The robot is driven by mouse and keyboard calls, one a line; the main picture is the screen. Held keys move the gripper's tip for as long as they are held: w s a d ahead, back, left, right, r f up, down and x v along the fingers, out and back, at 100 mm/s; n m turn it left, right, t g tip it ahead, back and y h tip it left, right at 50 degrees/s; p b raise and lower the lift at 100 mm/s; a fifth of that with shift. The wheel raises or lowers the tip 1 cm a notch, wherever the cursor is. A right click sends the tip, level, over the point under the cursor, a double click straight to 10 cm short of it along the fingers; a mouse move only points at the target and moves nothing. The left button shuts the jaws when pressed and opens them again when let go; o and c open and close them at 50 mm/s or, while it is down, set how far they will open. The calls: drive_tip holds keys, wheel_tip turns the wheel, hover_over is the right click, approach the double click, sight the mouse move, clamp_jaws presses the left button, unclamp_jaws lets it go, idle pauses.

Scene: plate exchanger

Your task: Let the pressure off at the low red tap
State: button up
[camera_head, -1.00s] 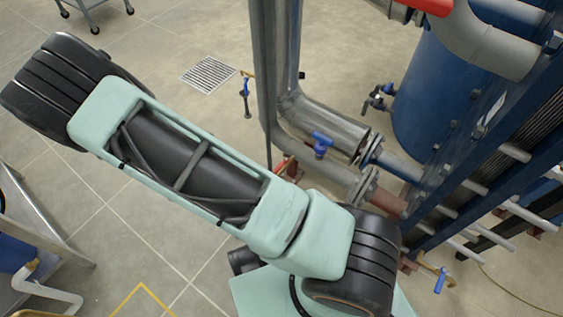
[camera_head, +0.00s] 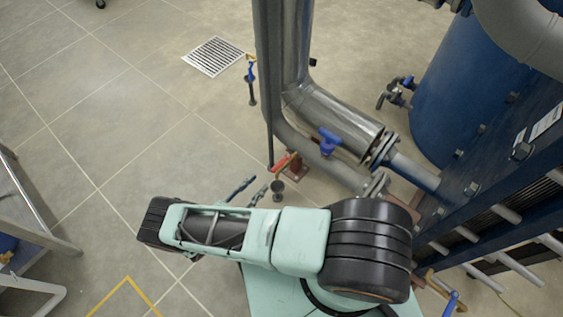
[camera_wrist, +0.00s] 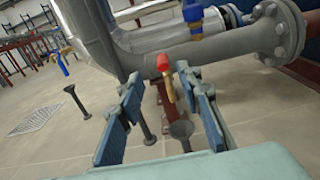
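The low red tap (camera_head: 285,161) has a red handle and sits low beside the grey pipes in the head view. In the wrist view the red tap (camera_wrist: 163,64) shows its red handle end-on above a brass body, ahead between my fingers. My gripper (camera_head: 249,189) is open and empty in the head view, left of and nearer than the tap. In the wrist view my gripper (camera_wrist: 160,82) has its blue-padded fingers apart on either side of the tap. I cannot tell whether they touch it. A dark drain cup (camera_wrist: 181,129) stands below the tap.
A large grey pipe (camera_head: 320,117) with a blue-handled valve (camera_head: 328,141) runs just beyond the tap. Another blue tap (camera_head: 251,72) stands to the left near a floor grate (camera_head: 214,57). The blue plate exchanger (camera_head: 490,170) is at right.

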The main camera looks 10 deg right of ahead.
sight(272, 171)
drive_tip(key=x, duration=1.1)
drive_tip(key=shift+f+b, duration=0.35)
drive_tip(key=shift+b, duration=0.05)
drive_tip(key=shift+c, duration=0.2)
clamp_jaws()
